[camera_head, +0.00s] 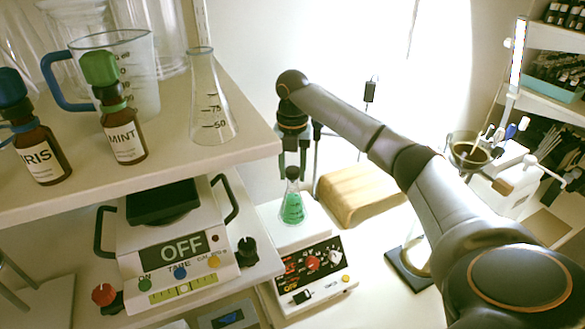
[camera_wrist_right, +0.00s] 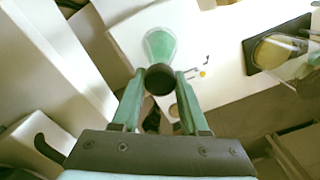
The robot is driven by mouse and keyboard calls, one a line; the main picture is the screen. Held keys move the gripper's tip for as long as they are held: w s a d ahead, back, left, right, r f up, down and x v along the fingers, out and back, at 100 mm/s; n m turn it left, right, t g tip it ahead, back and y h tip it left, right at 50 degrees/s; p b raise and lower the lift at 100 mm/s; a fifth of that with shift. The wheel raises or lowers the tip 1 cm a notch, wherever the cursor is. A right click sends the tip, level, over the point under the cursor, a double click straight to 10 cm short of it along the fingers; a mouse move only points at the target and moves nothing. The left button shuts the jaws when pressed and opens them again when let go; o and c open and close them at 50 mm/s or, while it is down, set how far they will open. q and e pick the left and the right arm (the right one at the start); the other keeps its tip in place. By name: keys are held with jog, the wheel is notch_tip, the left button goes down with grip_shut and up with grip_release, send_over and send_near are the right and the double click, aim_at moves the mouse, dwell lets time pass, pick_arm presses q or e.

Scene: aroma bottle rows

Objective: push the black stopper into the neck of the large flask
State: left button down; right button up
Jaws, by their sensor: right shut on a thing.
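A conical flask (camera_head: 292,208) with green liquid stands upright on the white plate of an instrument below the shelf. It also shows in the right wrist view (camera_wrist_right: 160,43), just beyond my fingertips. My right gripper (camera_head: 292,160) points down above this flask and is shut on the black stopper (camera_head: 292,173). The stopper shows as a dark round shape between the fingertips in the right wrist view (camera_wrist_right: 159,79). It is in line with the flask's neck at its top; I cannot tell how deep it sits. My left gripper is not in view.
A clear, empty flask (camera_head: 210,105) stands on the upper shelf (camera_head: 190,160) beside a beaker (camera_head: 135,70) and labelled bottles. A balance (camera_head: 175,250) reading OFF is at the left. A tan block (camera_head: 358,192) lies right of the green flask.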

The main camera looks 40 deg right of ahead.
jog(key=shift+f, duration=0.2)
jog(key=o, duration=1.2)
jog(key=shift+r, duration=3.55)
jog(key=shift+s+f, duration=0.1)
jog(key=shift+s, duration=0.05)
